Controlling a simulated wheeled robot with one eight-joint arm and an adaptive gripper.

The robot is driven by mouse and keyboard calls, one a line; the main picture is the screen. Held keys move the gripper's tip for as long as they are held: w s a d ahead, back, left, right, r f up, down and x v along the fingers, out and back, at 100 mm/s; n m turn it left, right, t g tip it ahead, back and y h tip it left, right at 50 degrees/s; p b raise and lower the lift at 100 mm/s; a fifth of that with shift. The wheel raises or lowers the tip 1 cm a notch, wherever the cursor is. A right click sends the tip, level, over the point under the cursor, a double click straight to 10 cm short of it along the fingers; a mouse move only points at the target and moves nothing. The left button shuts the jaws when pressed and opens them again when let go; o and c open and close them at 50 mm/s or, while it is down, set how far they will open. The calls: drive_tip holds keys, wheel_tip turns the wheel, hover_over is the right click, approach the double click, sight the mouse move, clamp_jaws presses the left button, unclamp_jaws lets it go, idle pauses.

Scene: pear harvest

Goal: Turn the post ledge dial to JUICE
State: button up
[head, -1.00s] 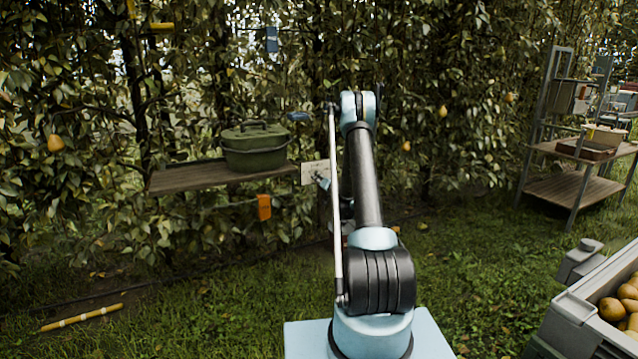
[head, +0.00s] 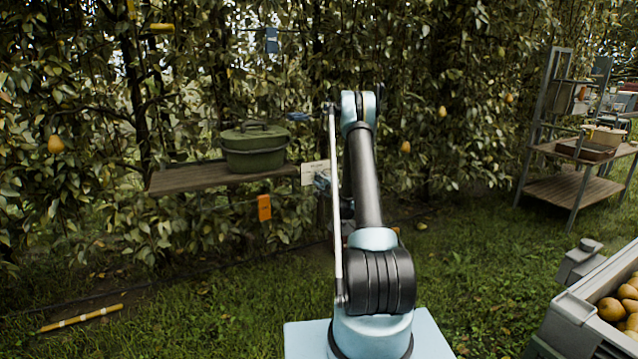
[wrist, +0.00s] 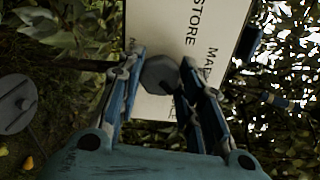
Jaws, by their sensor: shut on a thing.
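The post ledge dial is a grey knob (wrist: 159,76) on a white label plate (wrist: 172,28) in the wrist view. The plate reads STORE, with a second word starting MA partly hidden by a finger. I cannot see the word JUICE, nor read where the knob points. My gripper (wrist: 162,84) is shut on the knob, one finger on each side. In the head view the plate (head: 312,168) stands at the right end of the wooden ledge (head: 190,178). My gripper (head: 322,181) is at its lower right, mostly hidden by my arm.
A green lidded pot (head: 252,150) stands on the ledge. An orange tag (head: 264,207) hangs below it. Leaves and branches crowd around the plate. A yellow pole (head: 80,319) lies on the grass at left. A crate of pears (head: 570,309) stands at right.

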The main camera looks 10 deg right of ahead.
drive_tip(key=m, duration=0.4)
drive_tip(key=shift+m, duration=0.3)
drive_tip(key=shift+a, duration=0.1)
idle(0.4)
drive_tip(key=o, duration=1.1)
drive_tip(key=shift+c, duration=0.2)
drive_tip(key=v, duration=0.7)
drive_tip(key=shift+s, duration=0.2)
